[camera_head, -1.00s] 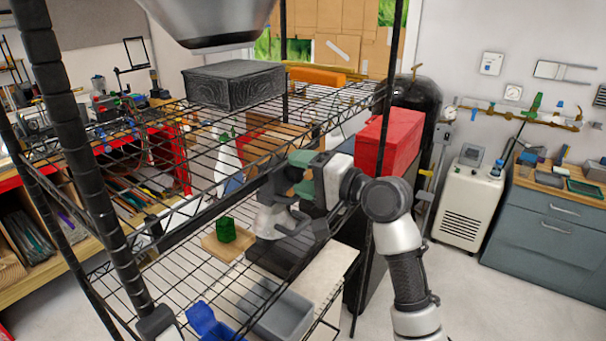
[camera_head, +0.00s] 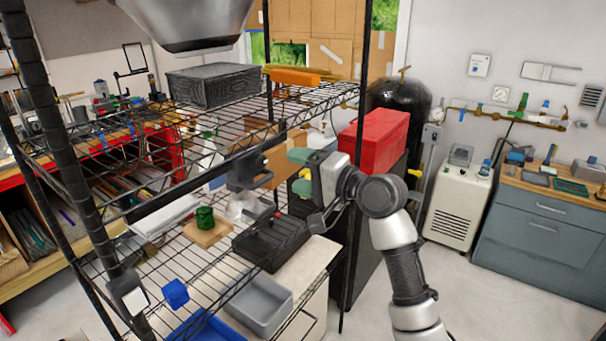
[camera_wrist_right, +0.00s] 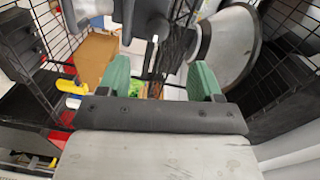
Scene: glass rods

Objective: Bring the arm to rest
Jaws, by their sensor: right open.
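My right gripper (camera_head: 294,171) is level with the middle of the wire rack, at its right side. Its two green fingers are spread with nothing between them. In the right wrist view the fingers (camera_wrist_right: 160,78) also stand apart, with dark equipment and a pale cone shape beyond them. My right arm (camera_head: 385,225) comes up from the lower right and bends at the wrist in front of the red case. My left gripper cannot be made out.
The wire rack (camera_head: 225,128) carries a dark box (camera_head: 215,85), a green item (camera_head: 205,217) on a wooden board, a black device (camera_head: 272,240) and a grey bin (camera_head: 262,304). A red case (camera_head: 378,138) stands behind my wrist. Open floor (camera_head: 490,290) lies right of my arm.

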